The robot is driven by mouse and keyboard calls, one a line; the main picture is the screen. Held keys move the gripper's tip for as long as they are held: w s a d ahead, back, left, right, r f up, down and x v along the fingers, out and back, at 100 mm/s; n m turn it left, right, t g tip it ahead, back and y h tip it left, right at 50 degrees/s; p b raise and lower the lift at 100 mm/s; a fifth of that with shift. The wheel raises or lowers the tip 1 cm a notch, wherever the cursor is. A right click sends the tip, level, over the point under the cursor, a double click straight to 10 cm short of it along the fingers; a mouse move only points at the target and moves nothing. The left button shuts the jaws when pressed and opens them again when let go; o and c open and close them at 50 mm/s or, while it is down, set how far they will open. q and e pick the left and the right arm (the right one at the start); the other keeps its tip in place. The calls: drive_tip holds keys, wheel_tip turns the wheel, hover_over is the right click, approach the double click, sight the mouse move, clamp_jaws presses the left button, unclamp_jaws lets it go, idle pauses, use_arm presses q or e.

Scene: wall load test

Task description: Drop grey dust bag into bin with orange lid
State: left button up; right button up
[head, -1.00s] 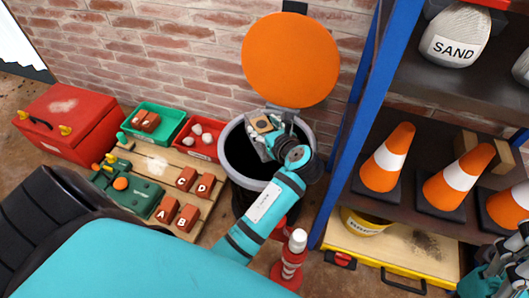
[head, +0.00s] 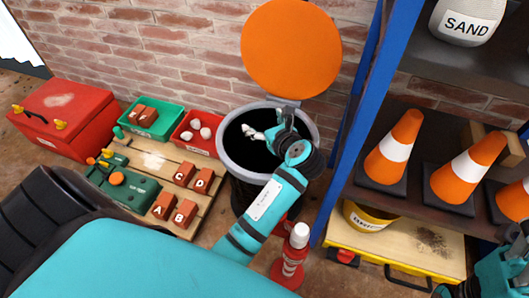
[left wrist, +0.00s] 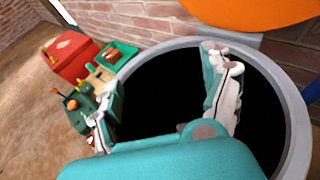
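The bin (head: 228,161) is a dark round container with a grey rim, standing against the brick wall. Its round orange lid (head: 291,47) stands open behind it. My left gripper (head: 268,122) is over the bin's mouth with its fingers spread apart and nothing between them. The left wrist view also shows the open fingers (left wrist: 163,85) above the black inside of the bin, within its grey rim (left wrist: 298,125). The grey dust bag is not visible in either view now; the bin's inside is too dark to show contents. My right gripper (head: 490,278) is partly cut off at lower right.
A shelf with a blue post (head: 362,125) and orange cones (head: 392,150) stands right of the bin. Left are a red tray (head: 196,133), a green tray (head: 151,119), lettered blocks and a red toolbox (head: 69,118). A red-and-white post (head: 291,257) stands in front.

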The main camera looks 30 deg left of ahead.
use_arm(q)
wheel_tip(320, 180, up, 10)
idle(0.6)
idle(0.4)
